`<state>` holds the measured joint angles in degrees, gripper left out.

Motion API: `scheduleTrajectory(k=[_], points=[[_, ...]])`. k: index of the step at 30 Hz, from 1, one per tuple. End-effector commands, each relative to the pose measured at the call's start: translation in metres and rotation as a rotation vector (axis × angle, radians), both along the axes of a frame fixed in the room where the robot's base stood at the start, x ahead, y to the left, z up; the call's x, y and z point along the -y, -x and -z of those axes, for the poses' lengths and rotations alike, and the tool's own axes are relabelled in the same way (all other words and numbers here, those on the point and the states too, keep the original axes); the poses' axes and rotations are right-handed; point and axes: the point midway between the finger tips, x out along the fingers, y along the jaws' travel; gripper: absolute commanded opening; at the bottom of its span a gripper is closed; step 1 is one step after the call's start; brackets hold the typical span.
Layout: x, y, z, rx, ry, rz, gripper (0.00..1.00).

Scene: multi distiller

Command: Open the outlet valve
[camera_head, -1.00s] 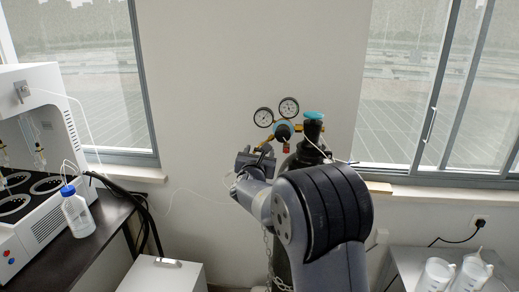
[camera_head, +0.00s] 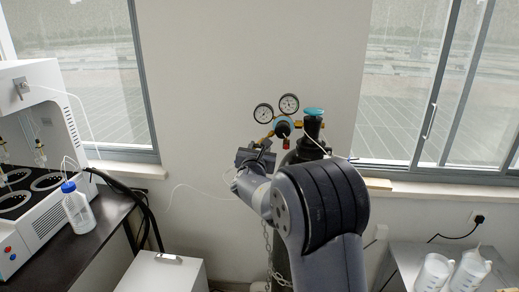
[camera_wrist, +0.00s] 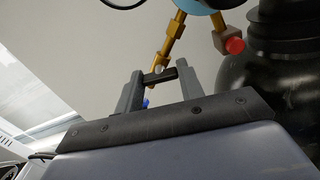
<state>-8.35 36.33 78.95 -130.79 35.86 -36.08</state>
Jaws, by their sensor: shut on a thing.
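The outlet valve shows in the wrist view as a small black lever (camera_wrist: 159,75) at the lower end of a brass pipe (camera_wrist: 173,40). My gripper (camera_wrist: 158,78) is shut on this lever, one grey finger on each side. The pipe comes down from the blue regulator (camera_wrist: 204,4). In the head view, my gripper (camera_head: 262,152) is just below and left of the regulator (camera_head: 284,127), which carries two round gauges, the left one (camera_head: 263,114) lower than the right one (camera_head: 289,104). My arm hides part of the gas cylinder there.
The dark cylinder (camera_wrist: 285,70) stands close on the right in the wrist view, near a red-tipped fitting (camera_wrist: 234,46). The cylinder's teal knob (camera_head: 313,112) is right of the gauges. A bench (camera_head: 115,215) is at left and a grey table (camera_head: 410,262) at right.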

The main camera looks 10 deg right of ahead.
Motion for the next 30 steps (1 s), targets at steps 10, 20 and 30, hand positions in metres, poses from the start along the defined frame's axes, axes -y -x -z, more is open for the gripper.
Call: scheduleTrajectory(k=[10, 20, 30], points=[[-0.0001, 0.0001, 0.0004, -0.023, 0.069, 0.0, 0.14], [-0.0001, 0.0001, 0.0002, -0.101, 0.311, 0.0, 0.14], [-0.0001, 0.0, -0.0008, -0.195, 0.602, 0.0, 0.14]])
